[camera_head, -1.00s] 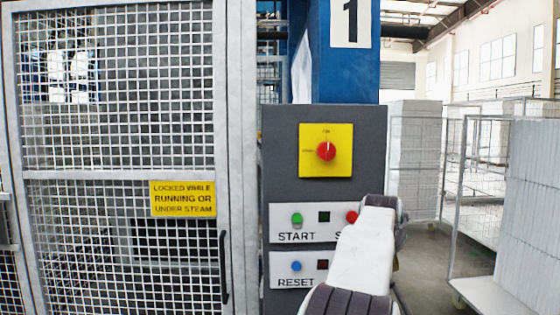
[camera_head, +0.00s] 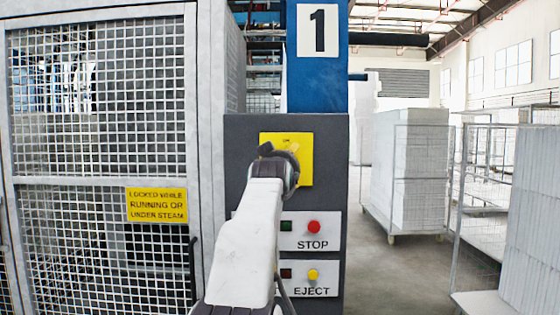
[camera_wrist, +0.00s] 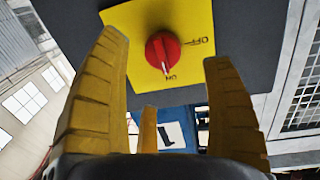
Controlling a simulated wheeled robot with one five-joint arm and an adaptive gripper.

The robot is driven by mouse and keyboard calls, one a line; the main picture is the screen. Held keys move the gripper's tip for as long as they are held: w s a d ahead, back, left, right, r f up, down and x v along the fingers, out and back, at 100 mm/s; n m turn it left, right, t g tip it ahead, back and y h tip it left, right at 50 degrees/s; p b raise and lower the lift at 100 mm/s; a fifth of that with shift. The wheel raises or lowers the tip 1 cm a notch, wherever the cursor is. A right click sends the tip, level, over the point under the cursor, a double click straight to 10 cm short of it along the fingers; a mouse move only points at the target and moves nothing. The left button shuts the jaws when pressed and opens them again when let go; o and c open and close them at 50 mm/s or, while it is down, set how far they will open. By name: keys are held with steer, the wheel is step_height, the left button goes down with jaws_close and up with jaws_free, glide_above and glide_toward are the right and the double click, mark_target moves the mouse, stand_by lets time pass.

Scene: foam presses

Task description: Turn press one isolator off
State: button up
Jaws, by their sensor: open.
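The press one isolator is a red rotary knob (camera_wrist: 162,52) on a yellow plate (camera_wrist: 118,42) with ON and OFF marks. In the wrist view, which is turned, the knob's white pointer line points to ON. My gripper (camera_wrist: 163,50) is open, its yellow fingers spread on either side of the knob, apart from it and holding nothing. In the head view my gripper (camera_head: 277,158) is in front of the yellow plate (camera_head: 306,165) and hides the knob. The plate is on the dark control panel (camera_head: 240,140) under the sign "1" (camera_head: 318,30).
Below the isolator are a red STOP button (camera_head: 313,227) and a yellow EJECT button (camera_head: 313,274); my arm hides the panel's lower left. A mesh guard (camera_head: 100,130) with a yellow warning sign (camera_head: 157,205) stands left. Wire carts (camera_head: 405,180) with white blocks stand right.

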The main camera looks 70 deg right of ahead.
steer(key=shift+h, duration=0.3)
steer(key=shift+r+p+x, duration=0.2)
steer(key=shift+p+x, duration=1.65)
steer(key=shift+r+p+x, duration=0.2)
steer(key=shift+p+x, duration=1.6)
steer(key=shift+p, duration=0.05)
steer(key=shift+c, duration=0.3)
steer(key=shift+a+r, duration=0.1)
steer(key=shift+r, duration=0.05)
steer(key=c, duration=1.1)
steer(key=shift+c, duration=0.2)
